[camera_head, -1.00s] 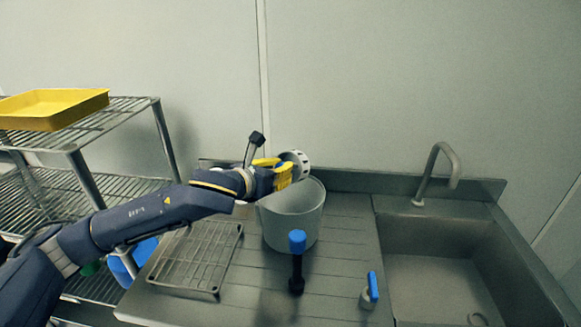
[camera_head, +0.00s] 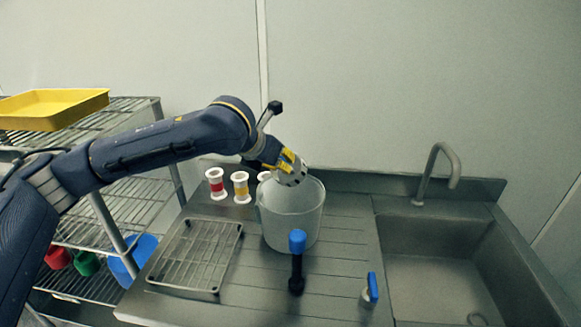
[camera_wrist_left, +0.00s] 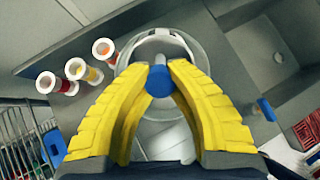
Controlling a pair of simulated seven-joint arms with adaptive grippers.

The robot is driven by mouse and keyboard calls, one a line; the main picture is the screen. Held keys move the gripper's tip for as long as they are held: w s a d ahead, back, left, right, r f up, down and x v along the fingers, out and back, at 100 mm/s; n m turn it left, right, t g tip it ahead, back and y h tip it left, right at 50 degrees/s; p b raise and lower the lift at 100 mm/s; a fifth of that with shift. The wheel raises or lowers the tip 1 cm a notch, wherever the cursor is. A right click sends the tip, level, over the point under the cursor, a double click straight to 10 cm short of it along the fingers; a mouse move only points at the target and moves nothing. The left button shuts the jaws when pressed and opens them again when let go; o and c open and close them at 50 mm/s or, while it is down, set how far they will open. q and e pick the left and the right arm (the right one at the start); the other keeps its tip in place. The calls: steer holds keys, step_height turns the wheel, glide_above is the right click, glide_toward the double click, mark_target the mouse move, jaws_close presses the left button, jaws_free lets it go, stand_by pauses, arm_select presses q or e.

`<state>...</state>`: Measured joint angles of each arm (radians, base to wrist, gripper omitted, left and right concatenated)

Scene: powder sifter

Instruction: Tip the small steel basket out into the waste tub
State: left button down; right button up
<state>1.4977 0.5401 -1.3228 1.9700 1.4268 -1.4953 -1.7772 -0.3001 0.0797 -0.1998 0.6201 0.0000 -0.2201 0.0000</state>
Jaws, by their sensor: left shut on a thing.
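The small steel basket (camera_head: 293,177) hangs tilted, its perforated end pointing down and right, over the mouth of the pale waste tub (camera_head: 290,228). My left gripper (camera_head: 285,163) is shut on the basket's blue grip. I cannot see whether anything is inside the basket or tub. My right gripper is not in view.
Several white spools with coloured bands (camera_head: 241,188) stand left of the tub. A wire rack (camera_head: 200,255) lies front left. A blue-topped black tool (camera_head: 297,262) and a blue-handled item (camera_head: 371,290) stand in front. The sink (camera_head: 435,280) is at right, wire shelving (camera_head: 125,205) at left.

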arm_select(q)
steer(key=shift+r+g+y, duration=0.65)
steer(key=shift+g+y, duration=0.25)
steer(key=shift+g, duration=0.4)
steer(key=shift+r+g+y, duration=0.55)
steer(key=shift+g+y, duration=0.05)
steer(key=shift+g, duration=0.5)
steer(key=shift+r+g+y, duration=0.4)
steer(key=shift+g+y, duration=0.4)
steer(key=shift+g, duration=0.4)
